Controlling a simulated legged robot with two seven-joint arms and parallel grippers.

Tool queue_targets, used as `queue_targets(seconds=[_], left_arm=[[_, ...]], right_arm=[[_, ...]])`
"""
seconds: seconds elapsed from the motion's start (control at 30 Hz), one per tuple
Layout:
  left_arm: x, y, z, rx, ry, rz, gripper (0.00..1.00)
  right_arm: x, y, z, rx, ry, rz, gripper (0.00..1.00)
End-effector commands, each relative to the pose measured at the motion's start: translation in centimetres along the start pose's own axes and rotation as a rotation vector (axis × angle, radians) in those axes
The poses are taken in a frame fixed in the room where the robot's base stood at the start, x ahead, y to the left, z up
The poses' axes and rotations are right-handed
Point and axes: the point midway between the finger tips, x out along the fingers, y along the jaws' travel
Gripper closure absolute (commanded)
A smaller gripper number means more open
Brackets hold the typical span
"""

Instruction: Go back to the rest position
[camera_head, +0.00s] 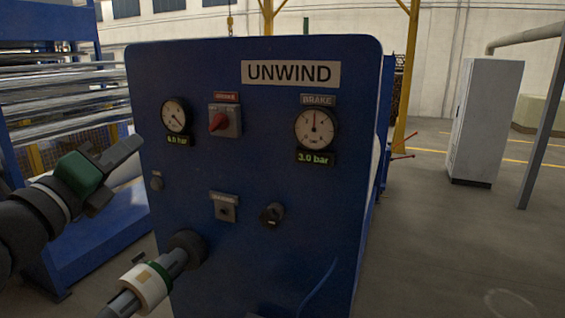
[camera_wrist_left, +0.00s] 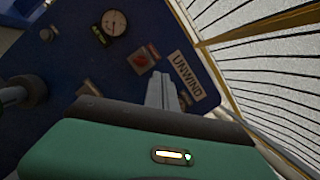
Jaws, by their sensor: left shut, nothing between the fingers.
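My left gripper (camera_head: 128,149) comes in from the left in the head view. Its body is green and black, with grey fingers shut and nothing between them. It is in front of the left edge of the blue UNWIND panel (camera_head: 250,165), and I cannot tell any contact. In the left wrist view the shut fingers (camera_wrist_left: 162,88) show against the panel. The panel carries a red knob switch (camera_head: 219,122), a left gauge (camera_head: 175,115) over a 6.0 bar display and a BRAKE gauge (camera_head: 314,129) over 3.0 bar. My right gripper is not in view.
A rack of shiny rollers (camera_head: 65,90) stands at the left. A grey cabinet (camera_head: 484,120) stands at the right, with open floor before it.

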Motion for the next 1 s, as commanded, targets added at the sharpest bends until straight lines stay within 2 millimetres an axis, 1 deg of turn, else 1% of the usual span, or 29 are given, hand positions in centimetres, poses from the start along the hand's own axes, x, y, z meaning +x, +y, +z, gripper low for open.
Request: queue_targets(seconds=[0.03, 0.27, 0.37, 0.47, 0.5, 0.57, 0.67, 0.77, 0.8, 0.87, 0.9, 0.97, 1.0], left_arm=[[0.0, 0.0, 0.0, 0.0, 0.0, -0.001, 1.0], [1.0, 4.5, -2.9, -0.26, -0.022, 0.09, 1.0], [1.2, 6.8, -4.4, -0.385, -0.036, 0.142, 1.0], [1.3, 9.5, -6.5, -0.53, -0.055, 0.207, 1.0], [1.2, 10.8, -7.5, -0.595, -0.063, 0.239, 1.0], [1.0, 12.6, -9.2, -0.694, -0.079, 0.289, 1.0], [0.3, 16.1, -12.6, -0.875, -0.112, 0.395, 1.0], [-1.1, 20.5, -17.3, -1.086, -0.163, 0.54, 1.0], [-2.1, 22.3, -19.8, -1.182, -0.191, 0.614, 1.0], [-4.2, 25.2, -23.8, -1.33, -0.248, 0.742, 1.0], [-6.0, 26.9, -26.6, -1.426, -0.295, 0.836, 1.0], [-8.9, 29.1, -30.9, -1.556, -0.371, 0.978, 1.0], [-11.2, 30.2, -33.6, -1.633, -0.431, 1.076, 1.0]], right_arm=[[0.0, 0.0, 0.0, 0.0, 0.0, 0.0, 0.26], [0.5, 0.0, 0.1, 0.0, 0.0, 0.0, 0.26], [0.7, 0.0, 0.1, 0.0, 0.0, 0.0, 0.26], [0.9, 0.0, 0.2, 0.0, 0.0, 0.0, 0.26], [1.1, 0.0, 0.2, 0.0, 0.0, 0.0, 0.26], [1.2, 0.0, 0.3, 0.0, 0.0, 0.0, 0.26], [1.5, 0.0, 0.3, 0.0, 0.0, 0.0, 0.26], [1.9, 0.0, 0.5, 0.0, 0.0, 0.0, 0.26], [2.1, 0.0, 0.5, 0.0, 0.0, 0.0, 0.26], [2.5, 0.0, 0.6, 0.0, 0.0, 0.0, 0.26], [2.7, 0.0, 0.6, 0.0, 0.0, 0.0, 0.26], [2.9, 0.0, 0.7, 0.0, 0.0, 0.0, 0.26], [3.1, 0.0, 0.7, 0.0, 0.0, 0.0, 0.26]])
